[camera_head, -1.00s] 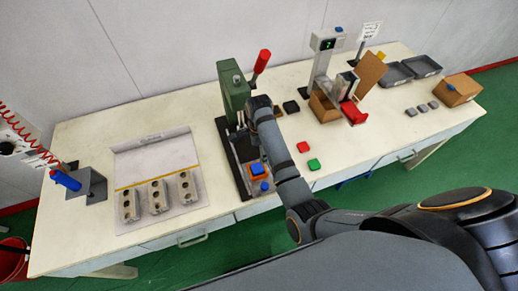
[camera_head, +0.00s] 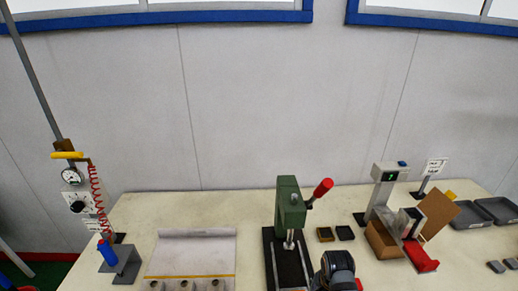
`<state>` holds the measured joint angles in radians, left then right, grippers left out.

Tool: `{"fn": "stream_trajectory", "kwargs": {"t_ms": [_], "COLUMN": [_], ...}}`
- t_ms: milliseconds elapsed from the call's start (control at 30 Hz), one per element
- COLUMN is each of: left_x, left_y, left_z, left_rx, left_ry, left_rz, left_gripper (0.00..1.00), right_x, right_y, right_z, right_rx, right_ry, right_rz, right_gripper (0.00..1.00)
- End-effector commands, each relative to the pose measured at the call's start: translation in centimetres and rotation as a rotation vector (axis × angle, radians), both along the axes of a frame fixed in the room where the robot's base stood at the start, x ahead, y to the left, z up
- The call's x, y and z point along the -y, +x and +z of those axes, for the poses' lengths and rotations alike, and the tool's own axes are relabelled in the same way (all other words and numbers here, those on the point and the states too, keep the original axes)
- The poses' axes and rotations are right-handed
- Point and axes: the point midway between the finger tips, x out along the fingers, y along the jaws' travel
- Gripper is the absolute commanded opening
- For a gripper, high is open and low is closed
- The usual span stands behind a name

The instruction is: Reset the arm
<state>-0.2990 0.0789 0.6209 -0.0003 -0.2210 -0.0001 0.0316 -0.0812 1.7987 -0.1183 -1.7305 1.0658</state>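A dark, rounded part of my arm shows at the bottom edge, just right of the base of the green press (camera_head: 290,208). No fingers of my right gripper are visible there. My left gripper is not in view. The press stands upright on a black base (camera_head: 287,262), and its red-tipped lever (camera_head: 322,188) points up to the right. I see no object held.
The cream bench (camera_head: 205,212) spans the lower picture. At left are a blue-handled tool (camera_head: 107,252) on a grey stand and a red coiled hose (camera_head: 96,200). A white panel with moulds (camera_head: 190,255) is left of the press. A scale stand (camera_head: 385,190), cardboard box (camera_head: 382,240) and grey trays (camera_head: 468,216) are at right.

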Motion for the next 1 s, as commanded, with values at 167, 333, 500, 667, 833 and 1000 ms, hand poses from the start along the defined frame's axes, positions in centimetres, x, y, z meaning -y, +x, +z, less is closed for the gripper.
{"fn": "stream_trajectory", "kwargs": {"t_ms": [167,333,500,667,833,1000], "left_x": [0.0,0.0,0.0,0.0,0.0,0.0], "left_y": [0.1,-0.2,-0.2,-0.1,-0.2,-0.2], "left_z": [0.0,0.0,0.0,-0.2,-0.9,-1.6], "left_rx": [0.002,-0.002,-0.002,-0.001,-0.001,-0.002], "left_ry": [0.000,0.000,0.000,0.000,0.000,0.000], "left_rz": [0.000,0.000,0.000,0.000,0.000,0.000], "left_gripper": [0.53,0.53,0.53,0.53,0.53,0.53], "right_x": [2.8,3.7,3.8,3.7,4.1,4.6], "right_y": [-5.6,-9.1,-11.8,-13.6,-12.5,-12.1], "right_z": [1.0,2.8,4.8,5.9,0.9,-4.8], "right_rx": [0.060,0.093,0.115,0.128,0.112,0.094], "right_ry": [-0.091,-0.166,-0.231,-0.279,-0.266,-0.253], "right_rz": [0.409,0.716,0.972,1.165,1.151,1.145], "right_gripper": [0.71,0.71,0.71,0.71,0.71,0.71]}}
